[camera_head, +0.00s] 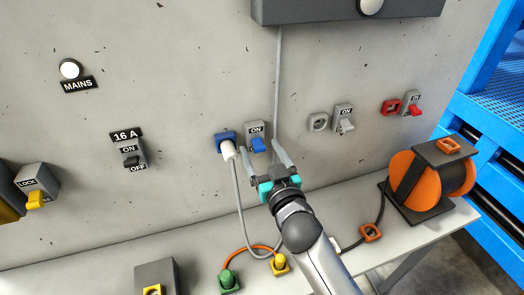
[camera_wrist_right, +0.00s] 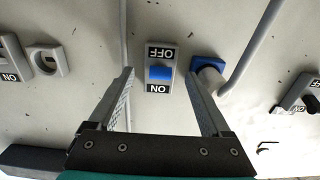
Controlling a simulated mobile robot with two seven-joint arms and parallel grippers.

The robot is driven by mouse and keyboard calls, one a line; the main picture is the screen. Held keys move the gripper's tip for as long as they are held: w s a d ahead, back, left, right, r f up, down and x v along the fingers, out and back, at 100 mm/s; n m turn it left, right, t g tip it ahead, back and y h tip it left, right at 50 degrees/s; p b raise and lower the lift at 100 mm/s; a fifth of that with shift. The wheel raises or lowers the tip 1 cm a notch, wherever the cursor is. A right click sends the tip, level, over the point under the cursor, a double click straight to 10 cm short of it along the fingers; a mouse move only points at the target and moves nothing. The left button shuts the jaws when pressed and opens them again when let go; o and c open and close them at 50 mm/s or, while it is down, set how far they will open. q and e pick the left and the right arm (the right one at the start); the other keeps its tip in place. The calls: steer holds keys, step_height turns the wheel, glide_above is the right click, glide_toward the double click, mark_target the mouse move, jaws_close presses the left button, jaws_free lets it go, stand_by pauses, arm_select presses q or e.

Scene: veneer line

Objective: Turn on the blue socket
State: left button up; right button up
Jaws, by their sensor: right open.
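The blue socket (camera_head: 222,137) is on the grey wall panel, with a white plug (camera_head: 228,150) in it and a grey cable hanging down. Beside it is a grey switch plate (camera_head: 256,129) with a blue lever (camera_head: 259,145). In the head view the ON label shows above the lever, and the lever points down. The wrist view shows the lever (camera_wrist_right: 160,73) upside down between the OFF and ON labels. My right gripper (camera_head: 262,153) is open and empty in front of this switch, fingers (camera_wrist_right: 161,78) either side of the lever. My left gripper is not in view.
To the right are a grey socket (camera_head: 318,122) with its switch and a red socket (camera_head: 391,106) with a red-lever switch (camera_head: 413,107). A 16 A switch (camera_head: 130,152) is to the left. A shelf below holds an orange cable reel (camera_head: 402,182) and green (camera_head: 229,282) and yellow (camera_head: 279,265) plugs.

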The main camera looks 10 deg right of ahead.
mark_target(257, 140)
jaws_close()
steer(key=r+g+p, duration=0.1)
steer(key=p, duration=0.4)
steer(key=r+g+p, duration=0.1)
steer(key=g+p, duration=0.1)
steer(key=p, duration=0.3)
steer(key=shift+h, duration=0.3)
steer(key=shift+w+r+g+p, duration=0.15)
steer(key=shift+g+p, duration=0.6)
steer(key=shift+g, duration=0.05)
steer(key=shift+w+a+r+g+h, duration=0.1)
steer(key=shift+r+g+h, duration=0.1)
steer(key=shift+g, duration=0.55)
steer(key=shift+w+r+g+h, duration=0.1)
steer(key=shift+r+g+h, duration=0.1)
steer(key=shift+g, duration=0.55)
jaws_free()
